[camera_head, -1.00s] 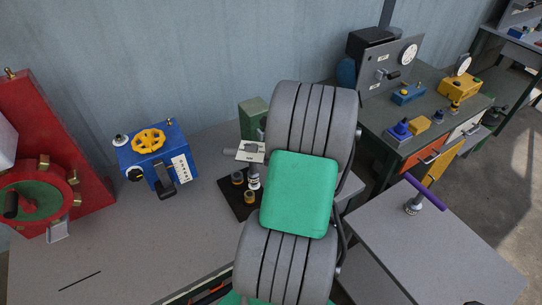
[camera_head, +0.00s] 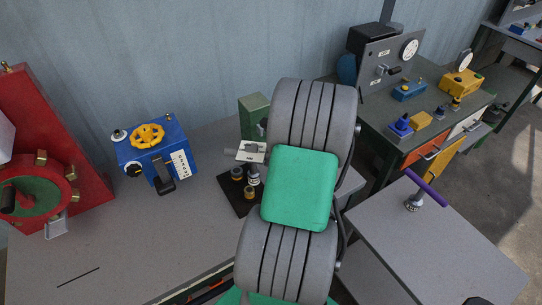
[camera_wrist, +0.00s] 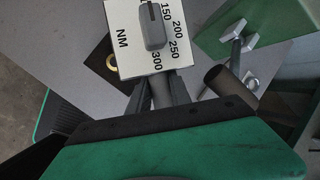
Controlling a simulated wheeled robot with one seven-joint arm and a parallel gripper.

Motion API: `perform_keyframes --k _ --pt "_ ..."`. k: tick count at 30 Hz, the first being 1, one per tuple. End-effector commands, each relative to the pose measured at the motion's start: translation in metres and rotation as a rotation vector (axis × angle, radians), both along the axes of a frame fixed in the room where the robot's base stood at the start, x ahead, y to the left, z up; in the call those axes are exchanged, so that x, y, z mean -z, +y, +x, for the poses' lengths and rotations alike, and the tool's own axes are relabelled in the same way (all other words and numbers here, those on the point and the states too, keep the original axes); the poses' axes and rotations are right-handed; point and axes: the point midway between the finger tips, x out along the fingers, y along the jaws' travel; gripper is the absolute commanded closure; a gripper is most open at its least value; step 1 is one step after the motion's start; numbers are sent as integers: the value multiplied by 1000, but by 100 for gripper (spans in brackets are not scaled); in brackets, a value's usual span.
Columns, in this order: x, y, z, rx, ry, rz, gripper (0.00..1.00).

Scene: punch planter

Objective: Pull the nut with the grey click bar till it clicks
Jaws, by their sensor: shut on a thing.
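The grey click bar shows in the wrist view as a white scale plate (camera_wrist: 128,40) marked NM with numbers up to 300, a grey pointer knob on it, and a grey shaft (camera_wrist: 159,88) below. My gripper (camera_wrist: 157,92) is shut on the grey shaft with its dark fingers. In the head view the white plate (camera_head: 251,151) shows just left of my arm, which hides the fingers. I cannot tell which part is the nut.
A dark mat (camera_head: 232,203) with several small sockets lies left of my arm. A blue box with a yellow knob (camera_head: 147,136) and a red machine (camera_head: 85,160) stand further left. A purple-handled tool (camera_head: 425,187) stands on a grey surface at right. The front left tabletop is mostly clear.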

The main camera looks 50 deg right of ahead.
Motion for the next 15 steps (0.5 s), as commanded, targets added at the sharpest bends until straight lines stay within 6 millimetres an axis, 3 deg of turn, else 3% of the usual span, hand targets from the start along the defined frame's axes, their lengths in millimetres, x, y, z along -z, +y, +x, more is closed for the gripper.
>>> perform_keyframes --k 15 --pt "11 -1 1 0 -3 -2 100"
